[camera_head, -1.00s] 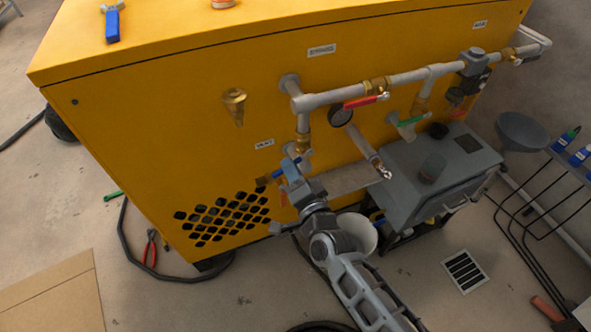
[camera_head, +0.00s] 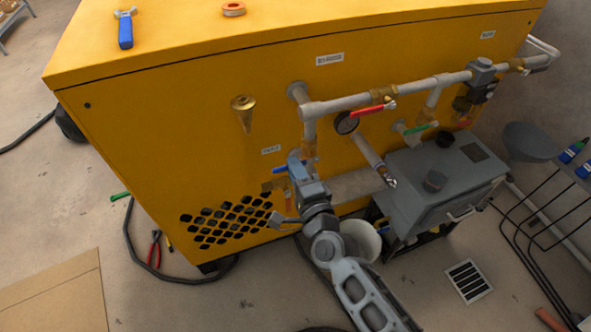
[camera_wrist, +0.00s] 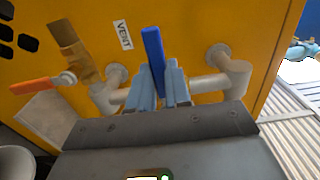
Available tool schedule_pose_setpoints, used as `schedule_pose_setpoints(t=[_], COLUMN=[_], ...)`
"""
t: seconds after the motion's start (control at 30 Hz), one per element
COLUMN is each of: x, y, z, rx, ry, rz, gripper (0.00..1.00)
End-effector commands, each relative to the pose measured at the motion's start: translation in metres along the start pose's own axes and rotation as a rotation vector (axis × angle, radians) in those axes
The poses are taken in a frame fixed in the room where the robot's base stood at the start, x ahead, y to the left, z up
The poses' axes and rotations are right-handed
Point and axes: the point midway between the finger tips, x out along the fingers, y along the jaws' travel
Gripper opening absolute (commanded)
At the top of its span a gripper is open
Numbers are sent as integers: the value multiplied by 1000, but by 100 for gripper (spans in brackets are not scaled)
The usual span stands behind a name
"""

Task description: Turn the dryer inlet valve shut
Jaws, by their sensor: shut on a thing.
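A blue lever handle (camera_wrist: 153,48) stands up between the fingers of my gripper (camera_wrist: 160,80) in the wrist view. My gripper is shut on it, and the fingers hide its lower part and the valve body. Grey pipe ends (camera_wrist: 228,80) meet the yellow panel on both sides. A label reading "VENT" (camera_wrist: 123,35) is just left of the lever. In the head view my gripper (camera_head: 296,166) is at the lower pipe of the yellow cabinet, with a bit of the blue lever (camera_head: 279,169) showing at its left.
The yellow cabinet (camera_head: 150,125) also bears a red-handled valve (camera_head: 375,109) and a green-handled valve (camera_head: 421,128). An orange-handled valve (camera_wrist: 35,85) is left of my gripper. A grey box (camera_head: 405,205) and a white bucket (camera_head: 362,240) stand close on the right.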

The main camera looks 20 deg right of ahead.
Motion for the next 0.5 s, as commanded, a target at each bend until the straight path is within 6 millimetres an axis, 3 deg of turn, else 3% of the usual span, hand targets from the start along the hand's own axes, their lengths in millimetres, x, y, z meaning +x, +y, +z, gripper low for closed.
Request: schedule_pose_setpoints(t=[0.27, 0.3, 0.5], x=[0, 0, 0], y=[0, 0, 0], z=[-1, -1, -1], rx=[5, 5, 3], ry=[3, 3, 2], rz=[0, 0, 0], gripper=[0, 21, 40])
